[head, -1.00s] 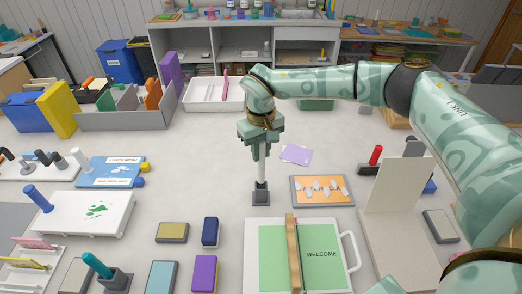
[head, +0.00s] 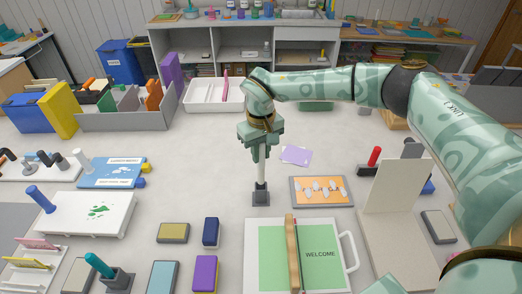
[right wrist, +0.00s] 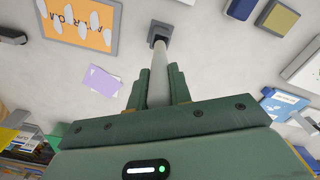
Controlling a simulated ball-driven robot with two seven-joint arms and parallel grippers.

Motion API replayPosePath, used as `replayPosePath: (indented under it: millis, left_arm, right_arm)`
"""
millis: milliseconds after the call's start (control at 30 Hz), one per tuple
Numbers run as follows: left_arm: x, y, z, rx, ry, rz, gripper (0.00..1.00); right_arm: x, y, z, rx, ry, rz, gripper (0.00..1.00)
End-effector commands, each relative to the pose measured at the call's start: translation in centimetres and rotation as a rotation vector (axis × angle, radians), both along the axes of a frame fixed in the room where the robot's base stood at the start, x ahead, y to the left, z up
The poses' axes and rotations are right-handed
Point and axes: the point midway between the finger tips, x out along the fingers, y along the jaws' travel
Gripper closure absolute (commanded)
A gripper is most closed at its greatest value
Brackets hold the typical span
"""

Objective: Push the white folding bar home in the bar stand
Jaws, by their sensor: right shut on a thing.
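The white folding bar (head: 261,172) stands upright in the small dark grey bar stand (head: 260,195) in the middle of the table in the head view. My right gripper (head: 260,151) is shut on the upper part of the bar, above the stand. In the right wrist view the bar (right wrist: 158,75) runs from between the two fingers to the grey stand (right wrist: 159,33). The bar's lower end is inside the stand; how deep it sits, I cannot tell. Its top is hidden by my gripper. My left gripper is not in view.
An orange board with pale shapes (head: 321,190) lies right of the stand, and a purple card (head: 297,154) behind it. A white board with a green sheet (head: 335,256) lies in front. A dark blue block (head: 211,232) is front left. Bare table surrounds the stand.

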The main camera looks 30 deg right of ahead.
Motion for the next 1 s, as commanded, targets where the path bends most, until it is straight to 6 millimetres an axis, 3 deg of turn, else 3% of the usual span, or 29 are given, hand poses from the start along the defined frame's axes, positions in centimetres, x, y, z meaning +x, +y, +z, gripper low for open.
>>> replayPosePath:
  millis: [1000]
  left_arm:
    - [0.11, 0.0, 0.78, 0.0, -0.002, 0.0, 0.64]
  right_arm:
    - [0.0, 0.02, 0.03, 0.001, 0.0, 0.0, 1.0]
